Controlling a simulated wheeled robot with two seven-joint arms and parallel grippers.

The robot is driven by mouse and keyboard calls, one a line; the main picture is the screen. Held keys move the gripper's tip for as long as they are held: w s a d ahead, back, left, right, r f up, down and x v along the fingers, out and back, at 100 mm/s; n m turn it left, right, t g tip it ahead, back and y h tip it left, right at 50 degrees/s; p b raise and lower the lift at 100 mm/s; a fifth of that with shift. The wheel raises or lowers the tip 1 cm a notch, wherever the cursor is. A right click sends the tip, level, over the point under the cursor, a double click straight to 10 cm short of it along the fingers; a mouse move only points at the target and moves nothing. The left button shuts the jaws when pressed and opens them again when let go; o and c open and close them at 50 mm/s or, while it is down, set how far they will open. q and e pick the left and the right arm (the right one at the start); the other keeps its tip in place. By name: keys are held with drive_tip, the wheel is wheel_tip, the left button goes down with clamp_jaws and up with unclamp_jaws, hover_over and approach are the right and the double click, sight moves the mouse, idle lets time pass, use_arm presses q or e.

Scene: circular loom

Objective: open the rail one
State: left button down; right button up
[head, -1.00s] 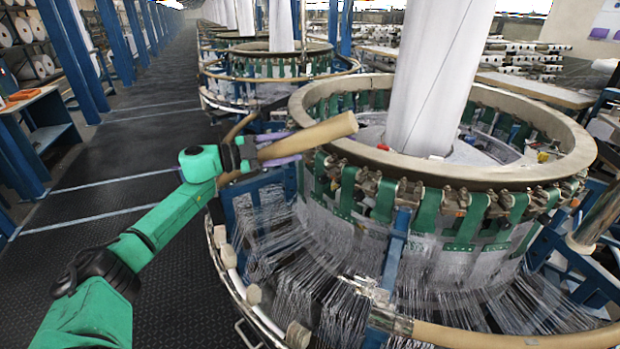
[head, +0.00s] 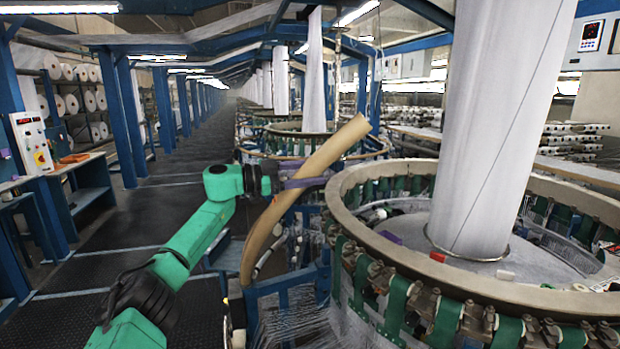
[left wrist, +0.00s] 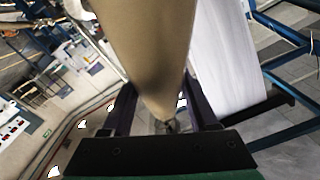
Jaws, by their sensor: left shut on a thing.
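The rail one is a curved tan rail section (head: 262,240) in the head view, left of the near circular loom (head: 380,250). My left gripper (head: 300,175) is shut on it near its middle. The rail stands steeply, with its upper end leaning right above the loom's ring and its lower end down at the left. In the left wrist view the rail (left wrist: 145,45) fills the middle between the two purple fingers. My right gripper is in neither view.
A white fabric column (head: 500,130) rises from the near loom. More looms stand behind it. A dark aisle floor (head: 130,255) lies free at the left. A blue workbench (head: 85,195) and a control box (head: 32,142) stand by the left posts.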

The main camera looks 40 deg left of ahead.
use_arm(q)
drive_tip(key=shift+f, duration=0.2)
drive_tip(key=shift+c, duration=0.9)
unclamp_jaws()
drive_tip(key=shift+w, duration=0.1)
drive_tip(key=b+v, duration=0.1)
drive_tip(key=v, duration=0.1)
drive_tip(key=b+v, duration=0.2)
drive_tip(key=v, duration=0.1)
drive_tip(key=shift+a+f, duration=0.25)
drive_tip(key=shift+f, duration=0.05)
drive_tip(key=b, duration=0.2)
approach(295, 177)
drive_tip(key=shift+s+a+r, duration=0.25)
drive_tip(key=shift+s+r, duration=0.05)
drive_tip(key=shift+r, duration=0.05)
